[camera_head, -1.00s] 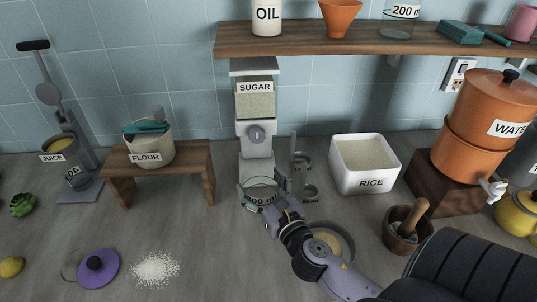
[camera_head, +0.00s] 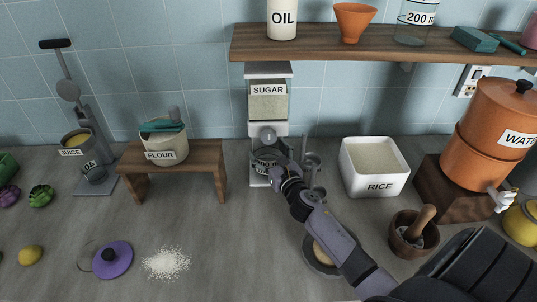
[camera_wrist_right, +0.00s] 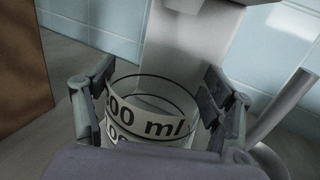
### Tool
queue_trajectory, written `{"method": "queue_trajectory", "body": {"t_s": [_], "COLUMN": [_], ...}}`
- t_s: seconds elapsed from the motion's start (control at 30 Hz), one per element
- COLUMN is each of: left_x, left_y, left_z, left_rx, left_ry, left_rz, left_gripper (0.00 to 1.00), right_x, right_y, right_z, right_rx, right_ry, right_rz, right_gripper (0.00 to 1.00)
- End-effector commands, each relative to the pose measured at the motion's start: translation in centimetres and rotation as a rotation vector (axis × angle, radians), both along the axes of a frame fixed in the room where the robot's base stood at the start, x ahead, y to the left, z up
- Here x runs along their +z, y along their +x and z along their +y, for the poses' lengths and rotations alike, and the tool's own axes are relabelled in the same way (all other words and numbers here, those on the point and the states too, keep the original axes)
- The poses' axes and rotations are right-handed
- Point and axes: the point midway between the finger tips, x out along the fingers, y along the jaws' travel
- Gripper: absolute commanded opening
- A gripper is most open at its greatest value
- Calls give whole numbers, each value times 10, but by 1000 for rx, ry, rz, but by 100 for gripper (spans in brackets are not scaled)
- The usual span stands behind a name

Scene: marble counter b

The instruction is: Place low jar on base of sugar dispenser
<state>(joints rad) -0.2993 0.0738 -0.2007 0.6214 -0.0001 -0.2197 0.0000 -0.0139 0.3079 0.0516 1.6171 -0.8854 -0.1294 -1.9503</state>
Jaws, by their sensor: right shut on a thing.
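The sugar dispenser (camera_head: 268,103) stands against the tiled wall, with a clear sugar hopper on top, a grey knob below it and a pale base (camera_head: 259,182) at the bottom. The jar is upright in front of the dispenser's column, below the knob. In the right wrist view the jar (camera_wrist_right: 150,108) sits between the two fingers, with the pale column (camera_wrist_right: 190,50) behind it. I cannot tell whether the jar touches the base. My left gripper is not in view.
Measuring spoons (camera_head: 312,165) stand just right of the dispenser. A white rice bin (camera_head: 375,181) and a mortar (camera_head: 408,238) are further right. A wooden stand (camera_head: 205,158) with the flour pot is left. A shelf (camera_head: 380,45) hangs above. Spilled grains (camera_head: 166,263) lie at the front.

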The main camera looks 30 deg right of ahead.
Motion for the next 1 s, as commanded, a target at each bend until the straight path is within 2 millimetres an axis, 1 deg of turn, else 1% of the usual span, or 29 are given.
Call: {"method": "queue_trajectory", "body": {"t_s": [0.1,0.3,0.43,0.47,0.73,1.0], "left_x": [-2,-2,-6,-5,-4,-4], "left_y": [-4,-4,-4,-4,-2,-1], "left_z": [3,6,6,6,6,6], "left_rx": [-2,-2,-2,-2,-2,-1], "left_ry": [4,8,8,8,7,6], "left_rz": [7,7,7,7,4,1], "left_gripper": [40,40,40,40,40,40], "right_x": [-4,-4,-8,-7,-7,-7], "right_y": [0,0,0,0,0,0], "right_z": [0,0,0,0,0,0], "right_rx": [0,1,1,0,0,0], "right_ry": [0,-1,-2,-1,-1,-1], "right_rz": [-3,-3,-3,-1,-1,-1], "right_gripper": [42,42,42,78,96,97]}}
